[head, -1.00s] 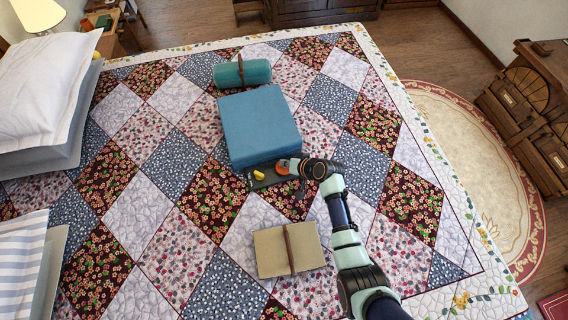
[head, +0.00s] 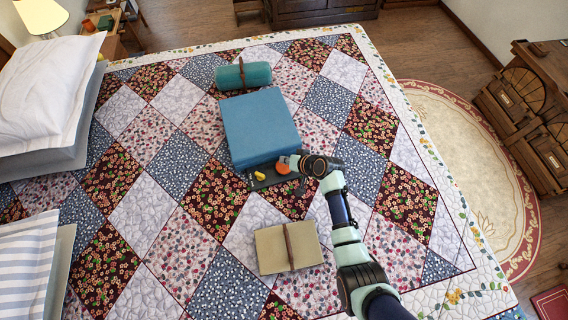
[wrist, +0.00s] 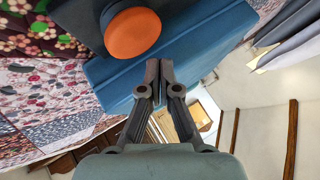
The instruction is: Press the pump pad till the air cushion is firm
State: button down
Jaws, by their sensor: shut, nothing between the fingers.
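The air cushion (head: 258,122) is a blue, thick square block lying on the bed; its blue side also shows in the wrist view (wrist: 215,50). In front of it lies a dark base plate (head: 262,184) with a yellow piece (head: 260,176) and the round orange pump pad (head: 282,166). The pad shows whole in the wrist view (wrist: 132,33), on a dark round base. My gripper (wrist: 158,68) is shut and empty, its fingertips beside the pad. In the head view it comes in from the right at the pad. I cannot tell if it touches the pad.
A teal roll with a brown strap (head: 242,75) lies behind the cushion. A beige strapped bundle (head: 275,248) lies in front of the plate. Pillows (head: 45,90) fill the left side. The patchwork quilt (head: 150,225) between is clear.

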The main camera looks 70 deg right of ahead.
aim_at(285, 166)
notch_tip(285, 166, up, 4)
jog(key=p, duration=0.3)
dwell(0.9)
